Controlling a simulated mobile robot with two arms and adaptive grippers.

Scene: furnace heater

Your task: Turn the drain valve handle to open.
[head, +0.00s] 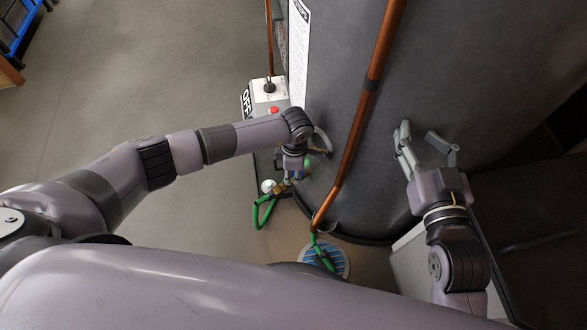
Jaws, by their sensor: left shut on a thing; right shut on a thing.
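The brass drain valve (279,188) sits low on the left side of the grey tank (430,70), with a green hose (256,213) hanging from it. My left gripper (318,154) is at the tank's lower left side, just above the brass fitting. It is shut on what looks like the drain valve handle; a small green part (308,161) shows by its fingers. The gripper hides most of the handle, so its angle cannot be told. My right gripper (424,138) is in front of the tank's right side, its fingers apart with nothing visible between them.
A copper pipe (365,105) runs down the tank front, just right of my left gripper. A control box (269,92) with a red button and an OFF label stands to the left. A blue-and-white floor drain (331,260) lies below.

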